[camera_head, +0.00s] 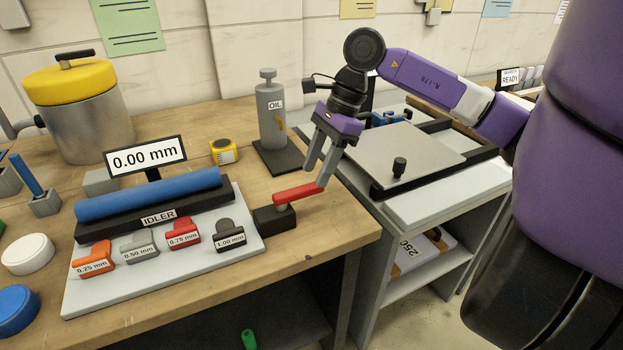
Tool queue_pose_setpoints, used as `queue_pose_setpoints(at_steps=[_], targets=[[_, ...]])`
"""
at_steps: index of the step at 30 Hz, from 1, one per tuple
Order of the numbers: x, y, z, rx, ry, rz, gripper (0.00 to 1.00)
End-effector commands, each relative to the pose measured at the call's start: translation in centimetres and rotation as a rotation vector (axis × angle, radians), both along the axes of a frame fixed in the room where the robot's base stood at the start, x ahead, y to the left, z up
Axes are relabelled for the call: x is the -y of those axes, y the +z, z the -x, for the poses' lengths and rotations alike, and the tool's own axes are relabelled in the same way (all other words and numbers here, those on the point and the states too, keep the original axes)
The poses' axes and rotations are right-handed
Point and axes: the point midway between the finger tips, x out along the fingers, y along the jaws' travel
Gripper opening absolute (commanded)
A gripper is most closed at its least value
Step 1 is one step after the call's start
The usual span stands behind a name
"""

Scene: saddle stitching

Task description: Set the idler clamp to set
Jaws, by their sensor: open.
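The idler station has a blue roller (150,194) in a black cradle labelled IDLER (210,207). A red lever (296,193), seemingly the idler clamp, sits on a small black block (274,218) at the cradle's right end. The lever points right and slightly away from the roller. My gripper (316,177) is open, its fingers pointing down at the lever's free end. One fingertip overlaps the lever's tip in the picture; I cannot tell whether they touch. No set marking is readable on the clamp.
A display (145,156) reads 0.00 mm. Orange, grey, red and black thickness gauges lie on a pale plate (85,300) in front. An oil dispenser (271,115) and a yellow tape measure (224,151) stand behind. A flat-plate machine (405,153) is to the right.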

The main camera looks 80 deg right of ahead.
Motion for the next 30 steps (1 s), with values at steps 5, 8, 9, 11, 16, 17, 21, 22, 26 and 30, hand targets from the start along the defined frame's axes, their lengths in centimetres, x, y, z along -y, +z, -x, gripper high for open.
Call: queue_pose_setpoints(at_steps=[5,8,9,11,16,17,21,22,26,30], targets=[[-0.7,-2.1,-0.7,0.001,0.000,-0.002,0.45],[-0.8,-2.8,-1.0,0.002,0.000,-0.001,0.45],[-0.9,-2.9,-1.0,0.002,0.001,-0.001,0.45],[-0.9,-3.1,-1.1,0.001,0.000,0.000,0.45],[-0.9,-3.2,-1.1,0.001,0.000,0.000,0.45],[-0.9,-3.2,-1.1,0.001,0.000,0.000,0.45],[-0.9,-3.1,-1.1,0.001,0.000,0.000,0.24],[-0.9,-3.1,-1.1,0.001,0.000,0.000,0.18],[-0.9,-3.1,-1.0,0.001,0.000,0.000,0.00],[-0.9,-3.1,-1.0,0.002,0.000,-0.001,0.00]])
